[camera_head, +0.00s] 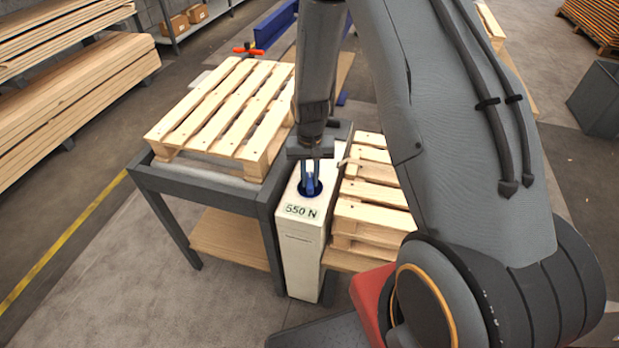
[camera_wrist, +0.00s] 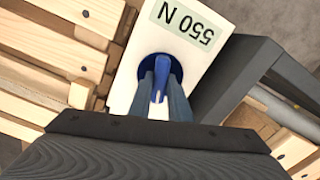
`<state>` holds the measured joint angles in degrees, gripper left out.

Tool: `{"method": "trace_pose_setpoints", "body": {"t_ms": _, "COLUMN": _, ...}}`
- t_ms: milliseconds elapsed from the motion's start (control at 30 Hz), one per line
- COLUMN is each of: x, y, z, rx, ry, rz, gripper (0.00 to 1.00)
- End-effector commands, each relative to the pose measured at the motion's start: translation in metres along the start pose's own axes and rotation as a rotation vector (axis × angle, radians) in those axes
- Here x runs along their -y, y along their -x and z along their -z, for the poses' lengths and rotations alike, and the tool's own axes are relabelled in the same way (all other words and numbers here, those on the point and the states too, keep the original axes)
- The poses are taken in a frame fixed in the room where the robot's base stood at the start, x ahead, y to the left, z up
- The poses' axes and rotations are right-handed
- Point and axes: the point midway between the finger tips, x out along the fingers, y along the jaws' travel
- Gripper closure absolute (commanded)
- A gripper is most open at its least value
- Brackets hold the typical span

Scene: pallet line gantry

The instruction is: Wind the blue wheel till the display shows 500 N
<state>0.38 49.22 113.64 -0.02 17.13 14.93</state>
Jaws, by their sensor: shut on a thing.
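The blue wheel (camera_head: 311,187) sits on top of a white upright box (camera_head: 300,253), between the pallet table and a stack of pallets. The display (camera_head: 299,211) on the box's top face reads 550 N. It also shows upside down in the wrist view (camera_wrist: 185,22), reading 550 N. My gripper (camera_head: 311,180) points down at the wheel and is shut on its raised blue grip. In the wrist view the blue grip (camera_wrist: 160,78) stands between my two fingers (camera_wrist: 160,92). The fingers and gripper body hide part of the wheel.
A wooden pallet (camera_head: 222,112) lies on a dark metal table (camera_head: 160,182) to the left of the box. Stacked pallets (camera_head: 372,212) stand close on the right. Long planks (camera_head: 60,90) lie at far left. A grey bin (camera_head: 598,98) stands at far right. Floor at front left is clear.

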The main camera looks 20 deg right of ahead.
Motion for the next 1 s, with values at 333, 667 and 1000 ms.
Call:
{"method": "trace_pose_setpoints", "body": {"t_ms": 333, "x": 0.0001, "y": 0.0, "z": 0.0, "rx": 0.0, "ry": 0.274, "rz": 0.0, "gripper": 1.0}}
{"method": "trace_pose_setpoints", "body": {"t_ms": 667, "x": 0.0, "y": 0.0002, "z": 0.0, "rx": 0.0, "ry": 0.314, "rz": 0.0, "gripper": 1.0}}
{"method": "trace_pose_setpoints", "body": {"t_ms": 1000, "x": -0.0001, "y": 0.0002, "z": 0.0001, "rx": 0.0, "ry": 0.312, "rz": 0.0, "gripper": 0.64}}
